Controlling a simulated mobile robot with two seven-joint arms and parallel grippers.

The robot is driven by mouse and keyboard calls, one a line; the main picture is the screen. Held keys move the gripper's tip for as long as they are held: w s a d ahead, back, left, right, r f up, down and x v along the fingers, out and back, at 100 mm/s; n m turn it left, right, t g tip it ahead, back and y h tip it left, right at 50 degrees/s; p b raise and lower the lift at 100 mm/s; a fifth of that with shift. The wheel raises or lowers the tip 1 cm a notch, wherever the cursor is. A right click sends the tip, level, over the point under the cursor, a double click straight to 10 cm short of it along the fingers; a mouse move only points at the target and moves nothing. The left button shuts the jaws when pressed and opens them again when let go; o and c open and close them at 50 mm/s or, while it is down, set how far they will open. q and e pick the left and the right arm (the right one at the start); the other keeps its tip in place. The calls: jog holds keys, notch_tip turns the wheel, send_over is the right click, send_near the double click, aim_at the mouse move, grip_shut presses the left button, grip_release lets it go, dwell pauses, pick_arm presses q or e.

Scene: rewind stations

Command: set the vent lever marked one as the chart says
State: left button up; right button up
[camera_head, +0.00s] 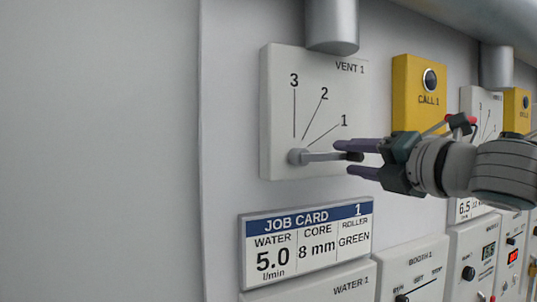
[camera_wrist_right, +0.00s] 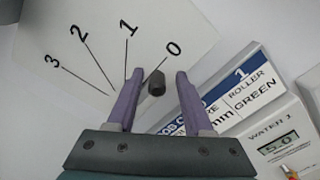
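The VENT 1 panel (camera_head: 278,115) is a pale plate with positions marked 3, 2 and 1; the wrist view also shows a 0 mark on this panel (camera_wrist_right: 180,20). Its grey lever (camera_head: 318,156) points right, below the 1 line, with a dark knob at its end. My right gripper (camera_head: 350,158) is at the lever's end. In the right wrist view the dark knob (camera_wrist_right: 156,83) sits between the two spread fingers (camera_wrist_right: 160,78), with gaps visible beside it. My left gripper is not in view. No vent chart shows.
Job card 1 (camera_head: 306,280) below reads water 5.0 l/min, core 8 mm, roller green. A yellow CALL 1 box (camera_head: 418,75) is just right of the panel. A grey pipe (camera_head: 331,25) comes down above it. The wall at left is bare.

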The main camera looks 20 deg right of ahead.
jog(key=shift+o, duration=0.4)
jog(key=shift+a+f, duration=0.15)
jog(key=shift+f, duration=0.1)
jog(key=shift+r, duration=0.1)
jog(key=shift+s, duration=0.1)
jog(key=s+b, duration=0.5)
jog(key=s, duration=0.4)
jog(key=shift+s+d, duration=0.35)
jog(key=shift+s, duration=0.05)
jog(key=shift+r, duration=0.1)
jog(key=shift+d, duration=0.1)
